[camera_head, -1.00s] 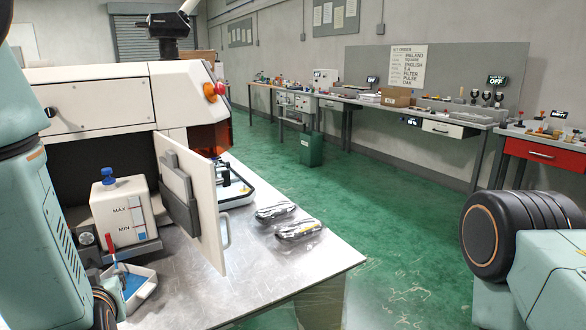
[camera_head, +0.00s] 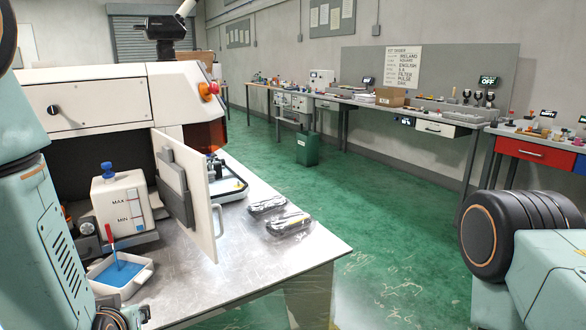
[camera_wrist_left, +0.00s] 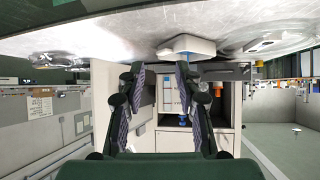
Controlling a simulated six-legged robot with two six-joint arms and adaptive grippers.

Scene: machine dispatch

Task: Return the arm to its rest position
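My left arm (camera_head: 45,235) comes down the left edge of the head view, in front of the machine. Its gripper fingers cannot be made out there. In the left wrist view, which is upside down, my left gripper (camera_wrist_left: 158,75) has its two dark fingers spread apart with nothing held between them. The white tank (camera_wrist_left: 172,95) of the machine shows beyond the gap. My right arm (camera_head: 550,265) shows at the lower right with a black ribbed joint; its gripper is out of view.
The white machine (camera_head: 90,100) has its door (camera_head: 190,190) open over the metal table (camera_head: 210,285). A small tray with blue inside (camera_head: 120,275) sits before the tank. Wrapped packets (camera_head: 288,222) lie near the table edge. Green floor on the right is clear.

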